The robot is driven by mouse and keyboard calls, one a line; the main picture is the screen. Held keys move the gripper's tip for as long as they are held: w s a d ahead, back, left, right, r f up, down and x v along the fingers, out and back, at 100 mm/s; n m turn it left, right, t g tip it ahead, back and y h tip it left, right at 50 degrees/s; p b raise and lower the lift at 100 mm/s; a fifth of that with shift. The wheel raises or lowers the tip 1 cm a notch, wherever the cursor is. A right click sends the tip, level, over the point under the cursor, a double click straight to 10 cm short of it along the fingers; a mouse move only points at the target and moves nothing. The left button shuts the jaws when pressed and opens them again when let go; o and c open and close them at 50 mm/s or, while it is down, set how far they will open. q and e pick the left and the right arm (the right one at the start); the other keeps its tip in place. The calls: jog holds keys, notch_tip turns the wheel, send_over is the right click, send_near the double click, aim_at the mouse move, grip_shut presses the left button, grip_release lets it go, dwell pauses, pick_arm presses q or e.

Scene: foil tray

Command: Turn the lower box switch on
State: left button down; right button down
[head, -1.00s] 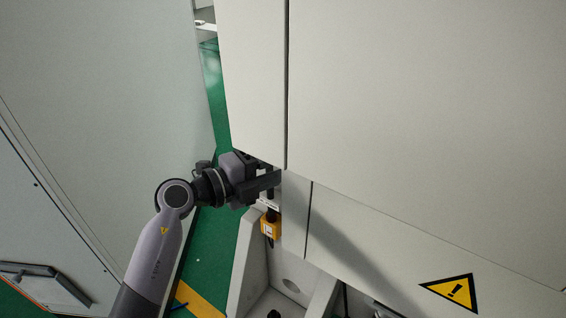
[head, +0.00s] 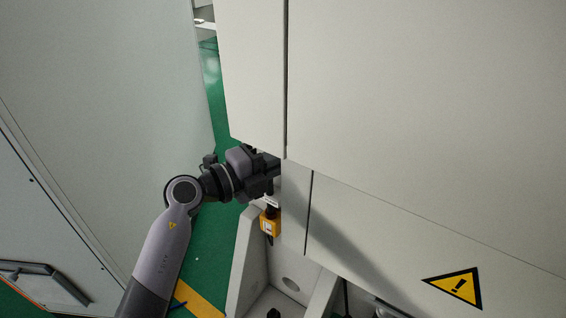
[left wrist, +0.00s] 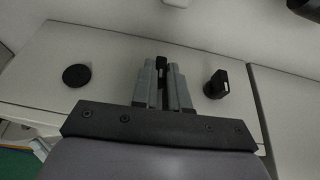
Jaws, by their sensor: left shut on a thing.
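My left gripper (head: 272,172) is at the left edge of the big pale cabinet, its fingertips partly hidden in the head view. In the left wrist view my left gripper (left wrist: 162,78) is shut on a black switch knob (left wrist: 161,64), of which only a narrow part shows between the fingers. A second black switch knob (left wrist: 216,84) with a pale mark stands to the right on the same panel (left wrist: 118,60). A round black disc (left wrist: 77,75) sits to the left. The switches are not visible in the head view. My right gripper is out of view.
The cabinet (head: 420,100) fills the right side, with a yellow warning triangle (head: 456,288) on its lower part. A yellow device (head: 270,222) hangs just below my left gripper. A grey panel (head: 100,90) stands at left, with green floor (head: 212,230) between.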

pick_arm(q)
jog(key=shift+f+b, duration=0.1)
jog(key=shift+b, duration=0.25)
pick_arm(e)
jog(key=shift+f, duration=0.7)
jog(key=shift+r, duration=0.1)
pick_arm(q)
jog(key=c, duration=1.1)
grip_release()
jog(key=shift+c, duration=0.2)
jog(key=shift+a, duration=0.15)
jog(key=v, duration=0.7)
jog(key=shift+f, duration=0.2)
jog(key=shift+s, duration=0.1)
